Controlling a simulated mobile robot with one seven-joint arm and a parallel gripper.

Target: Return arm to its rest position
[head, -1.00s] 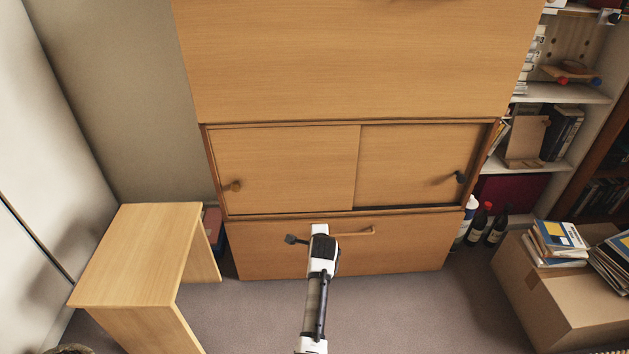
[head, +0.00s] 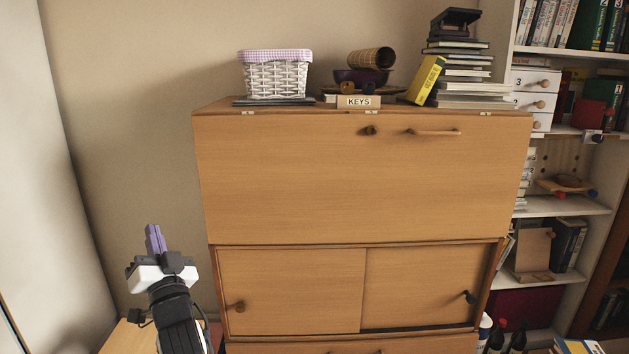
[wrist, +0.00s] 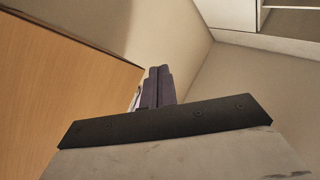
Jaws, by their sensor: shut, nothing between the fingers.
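My gripper (head: 155,238) is at the lower left in the head view, in front of the wall and left of the bureau (head: 365,180). Its purple fingers point up and are shut together with nothing between them. In the wrist view my gripper (wrist: 157,88) shows its shut fingers at the middle, with the bureau's wooden side (wrist: 60,85) to the left. My arm rises from the bottom edge of the head view. The bureau's fold-down front is closed, and its two sliding doors below are shut.
On the bureau top stand a white wicker basket (head: 275,77), a KEYS sign (head: 358,102) and a stack of books (head: 470,75). A small wooden table (head: 128,338) is partly visible at the lower left. Bookshelves (head: 570,205) stand on the right. The wall area around my gripper looks clear.

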